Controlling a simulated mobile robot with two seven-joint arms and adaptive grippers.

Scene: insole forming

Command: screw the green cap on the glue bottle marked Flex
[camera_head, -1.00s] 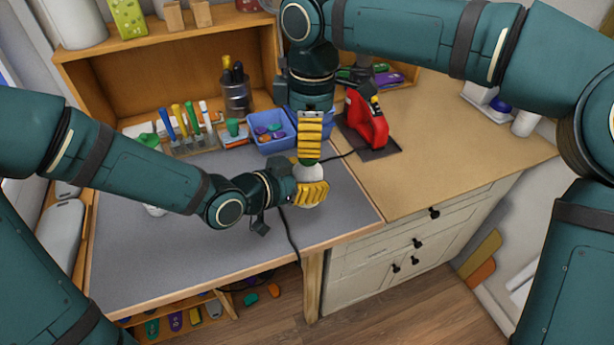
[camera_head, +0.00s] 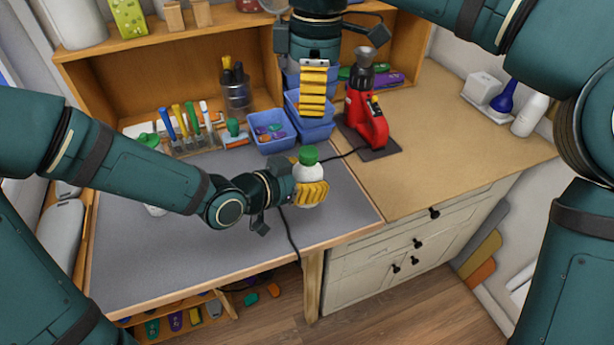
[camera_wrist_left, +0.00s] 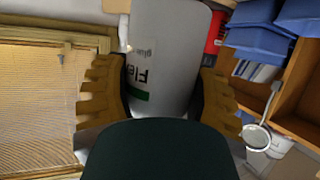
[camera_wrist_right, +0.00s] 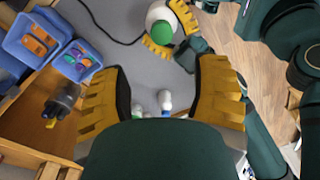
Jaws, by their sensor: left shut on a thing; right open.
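The white glue bottle (camera_head: 310,172) stands upright in my left gripper (camera_head: 311,194), over the right part of the grey mat. In the left wrist view the bottle (camera_wrist_left: 165,50) shows the print "Flex" between the two yellow fingers. The green cap (camera_head: 307,156) sits on top of the bottle's neck; how tight it is cannot be seen. In the right wrist view the green cap (camera_wrist_right: 161,32) shows from above, apart from my right gripper (camera_wrist_right: 165,95). My right gripper (camera_head: 313,112) is open and empty, above and behind the bottle.
Blue bins (camera_head: 270,130) stand behind the bottle. A red machine (camera_head: 368,120) stands to the right on the wooden worktop (camera_head: 470,140). A black cable crosses the grey mat (camera_head: 180,245). A tool rack (camera_head: 190,142) stands at the back left.

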